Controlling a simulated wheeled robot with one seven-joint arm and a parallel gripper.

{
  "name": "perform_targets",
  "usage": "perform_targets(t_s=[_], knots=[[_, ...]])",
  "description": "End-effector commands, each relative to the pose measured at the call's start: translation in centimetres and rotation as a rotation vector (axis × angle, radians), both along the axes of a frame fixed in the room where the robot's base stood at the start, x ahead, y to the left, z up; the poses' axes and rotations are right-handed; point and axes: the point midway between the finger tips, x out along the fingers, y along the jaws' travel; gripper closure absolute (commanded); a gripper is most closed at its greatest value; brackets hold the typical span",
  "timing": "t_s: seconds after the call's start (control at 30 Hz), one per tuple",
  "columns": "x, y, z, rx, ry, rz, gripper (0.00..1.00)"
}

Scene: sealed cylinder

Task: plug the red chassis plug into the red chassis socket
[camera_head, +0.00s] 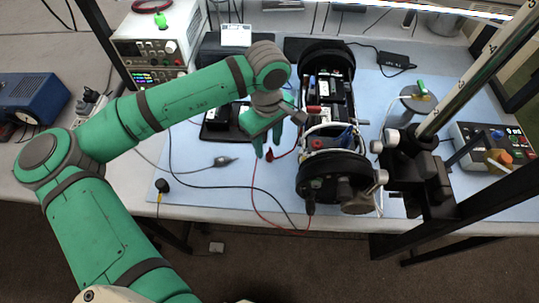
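My gripper (267,149) is at the end of the green arm, pointing down just left of the open cylinder. Its two green fingers stand apart with a gap between them. A small dark and red plug end (269,157) shows just below the fingertips, with a red lead beside it; I cannot tell whether it touches a finger. A red round fitting (316,144) shows on the near part of the cylinder (330,172), right of the gripper; it may be the red chassis socket. A dark connector (310,208) with a red lead is at the cylinder's near end.
Black and red cables lie across the blue mat (200,187) left of the cylinder. A clamp stand (415,165) with a slanted metal bar is at the right. A power supply (155,50) stands at the back left, and a control box (490,145) at the far right.

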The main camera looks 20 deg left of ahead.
Motion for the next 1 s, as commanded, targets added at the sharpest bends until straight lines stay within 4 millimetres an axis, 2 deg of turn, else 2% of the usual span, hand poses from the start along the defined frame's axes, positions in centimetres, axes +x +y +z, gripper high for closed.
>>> perform_targets(t_s=[0.33,0.7,1.0], knots=[[0.0,0.0,-0.3,0.0,0.0,0.0,0.61],[-0.1,-0.6,-4.7,0.0,0.0,0.002,0.61],[-0.1,-0.6,-5.2,0.0,-0.001,0.002,0.61]])
